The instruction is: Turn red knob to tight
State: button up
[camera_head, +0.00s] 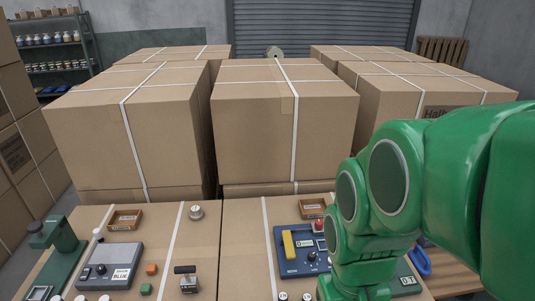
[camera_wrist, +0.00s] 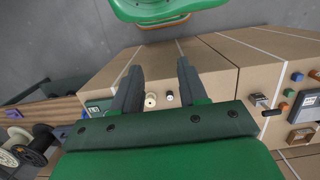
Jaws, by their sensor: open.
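A blue device (camera_head: 286,262) stands on the right cardboard box top in the head view. A red knob (camera_head: 319,226) sits at its upper right, partly beside my green arm. The device also bears a yellow bar (camera_head: 289,245), a dark dial (camera_head: 312,256) and small label plates. I cannot read which way the red knob is set. My gripper (camera_wrist: 158,82) shows in the wrist view with its two dark fingers apart and nothing held between them. I cannot make out the red knob in the wrist view. In the head view my arm hides the gripper's fingers.
Large strapped cartons (camera_head: 284,110) stand behind the work area. A blue ring (camera_head: 420,262) lies at right. Spools (camera_wrist: 40,140) show at left in the wrist view.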

jog(key=shift+o, duration=1.4)
jog(key=shift+w, duration=0.25)
jog(key=n+t, duration=0.2)
jog(key=n, duration=1.4)
send_over(319, 222)
jog(key=f, duration=1.5)
jog(key=shift+s+a+f, duration=0.1)
jog(key=shift+s+a, duration=0.1)
jog(key=shift+s, duration=0.15)
jog(key=shift+w+d+f, duration=0.25)
jog(key=shift+f, duration=0.1)
jog(key=shift+w+f, duration=0.15)
jog(key=shift+f, duration=3.7)
